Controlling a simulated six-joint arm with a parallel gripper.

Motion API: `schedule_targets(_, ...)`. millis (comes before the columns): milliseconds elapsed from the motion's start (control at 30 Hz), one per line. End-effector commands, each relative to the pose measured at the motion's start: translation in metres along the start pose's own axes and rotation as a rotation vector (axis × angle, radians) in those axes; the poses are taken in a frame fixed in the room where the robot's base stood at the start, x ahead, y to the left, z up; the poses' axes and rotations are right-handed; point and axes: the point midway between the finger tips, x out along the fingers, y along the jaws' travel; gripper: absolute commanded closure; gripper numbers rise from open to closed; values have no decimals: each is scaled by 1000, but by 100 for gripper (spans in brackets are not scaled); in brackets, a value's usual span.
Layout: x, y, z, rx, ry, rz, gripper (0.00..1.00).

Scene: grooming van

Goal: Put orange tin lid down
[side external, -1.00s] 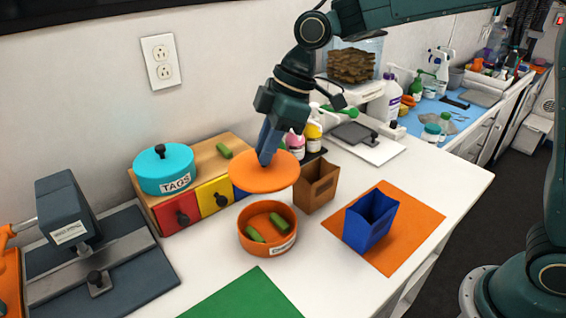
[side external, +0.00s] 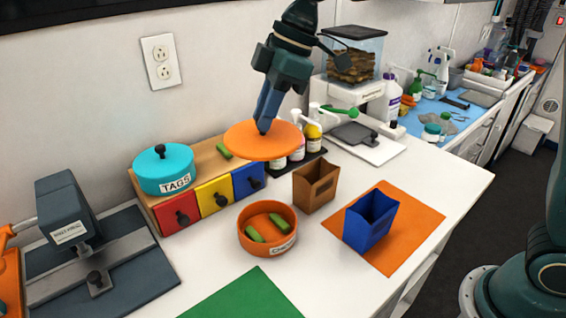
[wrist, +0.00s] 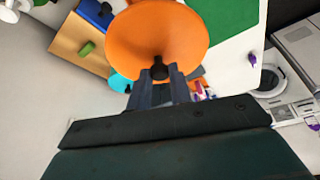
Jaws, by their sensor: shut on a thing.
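My gripper (side external: 264,128) is shut on the knob of the orange tin lid (side external: 255,142) and holds it level in the air. The lid hangs behind and above the open orange tin (side external: 268,248), near the drawer box. The tin stands on the white counter with green pieces (side external: 266,229) inside and a label on its front. In the wrist view the lid (wrist: 158,32) fills the top middle, its dark knob between my fingertips (wrist: 159,74). The lid hides what is below it there.
A drawer box (side external: 173,218) carries a teal TAGS tin (side external: 163,172) and a green piece (side external: 224,151). A brown bin (side external: 316,187) and a blue bin (side external: 370,222) on an orange mat (side external: 418,219) stand right. Pump bottles (side external: 313,131) are behind. Bare counter lies left of the orange tin.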

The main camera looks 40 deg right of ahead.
Motion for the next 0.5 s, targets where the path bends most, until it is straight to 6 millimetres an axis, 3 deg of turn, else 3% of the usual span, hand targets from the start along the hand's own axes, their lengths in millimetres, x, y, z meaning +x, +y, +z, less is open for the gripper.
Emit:
schedule_targets(267,4,-3,-2,-6,0,-4,100)
schedule_targets(500,35,-21,-10,-49,-2,-24,100)
